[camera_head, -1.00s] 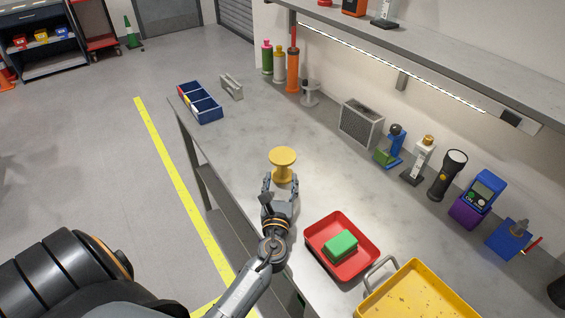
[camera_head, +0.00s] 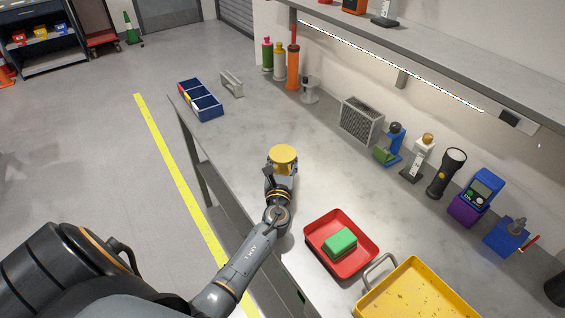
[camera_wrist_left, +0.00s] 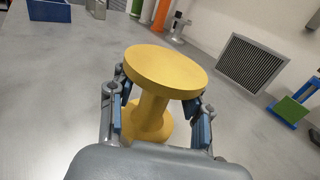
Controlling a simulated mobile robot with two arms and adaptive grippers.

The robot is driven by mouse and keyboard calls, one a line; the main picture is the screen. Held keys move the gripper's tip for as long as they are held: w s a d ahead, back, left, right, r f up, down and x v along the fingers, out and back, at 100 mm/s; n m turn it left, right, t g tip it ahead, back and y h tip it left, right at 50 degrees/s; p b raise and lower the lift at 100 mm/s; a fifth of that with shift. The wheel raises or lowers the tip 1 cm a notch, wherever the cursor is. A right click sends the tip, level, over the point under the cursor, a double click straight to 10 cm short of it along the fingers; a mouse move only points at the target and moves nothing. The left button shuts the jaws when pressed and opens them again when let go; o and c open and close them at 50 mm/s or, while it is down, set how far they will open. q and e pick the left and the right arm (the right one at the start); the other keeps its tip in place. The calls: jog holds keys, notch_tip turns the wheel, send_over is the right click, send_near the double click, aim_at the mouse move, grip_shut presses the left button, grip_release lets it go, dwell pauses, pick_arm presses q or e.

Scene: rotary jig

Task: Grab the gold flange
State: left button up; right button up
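The gold flange (camera_head: 283,154), a spool shape with a wide top disc, a narrow stem and a round base, stands upright on the grey workbench. In the left wrist view the gold flange (camera_wrist_left: 165,70) is straight ahead. My left gripper (camera_head: 281,178) is at the flange, below its top disc. In the wrist view the fingers of my left gripper (camera_wrist_left: 158,103) are spread, one on each side of the stem, with gaps visible between pads and stem. The top disc hides part of the right finger. My right gripper is not in view.
A red tray (camera_head: 368,264) with a green block (camera_head: 340,242) and a yellow tray (camera_head: 410,295) lie to the right on the workbench (camera_head: 240,140). A blue bin (camera_head: 207,112) stands farther back. Tools and a grey vent box (camera_head: 360,120) line the wall. Bench around the flange is clear.

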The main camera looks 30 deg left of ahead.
pick_arm(q)
grip_shut()
